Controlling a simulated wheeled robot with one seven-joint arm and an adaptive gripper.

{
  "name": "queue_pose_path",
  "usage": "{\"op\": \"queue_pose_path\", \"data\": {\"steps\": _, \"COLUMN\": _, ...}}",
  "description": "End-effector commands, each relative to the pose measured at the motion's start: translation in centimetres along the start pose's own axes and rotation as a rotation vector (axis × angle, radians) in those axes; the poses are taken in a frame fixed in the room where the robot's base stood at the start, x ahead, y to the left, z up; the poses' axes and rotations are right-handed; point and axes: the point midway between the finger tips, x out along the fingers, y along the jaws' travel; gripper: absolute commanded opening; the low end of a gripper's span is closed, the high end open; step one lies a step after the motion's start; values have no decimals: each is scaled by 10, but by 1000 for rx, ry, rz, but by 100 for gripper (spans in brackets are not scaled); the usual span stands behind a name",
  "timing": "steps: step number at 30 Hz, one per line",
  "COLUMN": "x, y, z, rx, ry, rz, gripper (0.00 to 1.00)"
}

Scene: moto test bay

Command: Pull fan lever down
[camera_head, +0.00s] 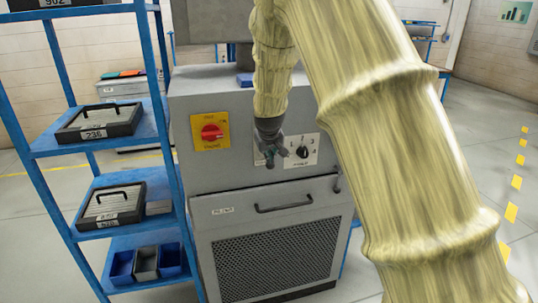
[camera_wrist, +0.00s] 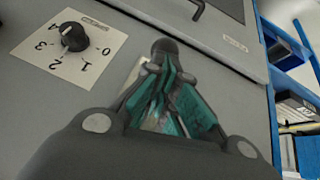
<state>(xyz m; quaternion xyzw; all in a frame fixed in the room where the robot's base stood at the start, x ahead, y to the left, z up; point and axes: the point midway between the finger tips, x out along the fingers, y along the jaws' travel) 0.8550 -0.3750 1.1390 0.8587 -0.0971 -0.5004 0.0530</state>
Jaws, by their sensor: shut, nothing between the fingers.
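The grey cabinet (camera_head: 240,92) carries controls on its upper front panel. My gripper (camera_head: 269,160) is at this panel, between the yellow plate's red switch and the numbered dial. Its teal-padded fingers (camera_wrist: 168,72) are shut together with nothing between them. A black ball-ended lever (camera_wrist: 165,46) shows just beyond the fingertips in the wrist view, over a pale label plate (camera_wrist: 137,74). The fingers cover most of the lever's shaft, and I cannot tell whether they touch it. In the head view my gripper largely hides the lever.
A black dial (camera_head: 303,151) numbered 0 to 4 is close beside my gripper; the wrist view shows it too (camera_wrist: 73,37). A red rotary switch (camera_head: 212,132) is to the left. A door handle (camera_head: 284,203) is below. A blue shelf rack (camera_head: 160,80) with bins stands left.

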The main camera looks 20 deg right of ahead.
Motion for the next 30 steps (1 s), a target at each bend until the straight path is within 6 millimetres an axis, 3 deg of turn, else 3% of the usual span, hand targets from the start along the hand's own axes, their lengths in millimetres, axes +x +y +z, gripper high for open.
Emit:
{"op": "queue_pose_path", "data": {"steps": 7, "x": -36, "y": -4, "z": -10, "rx": -2, "ry": 6, "rz": -1, "gripper": 0}}
{"op": "queue_pose_path", "data": {"steps": 11, "x": -39, "y": -7, "z": 3, "rx": -2, "ry": 6, "rz": -1, "gripper": 0}}
{"op": "queue_pose_path", "data": {"steps": 30, "x": -94, "y": -16, "z": 54, "rx": -2, "ry": 7, "rz": 0, "gripper": 0}}
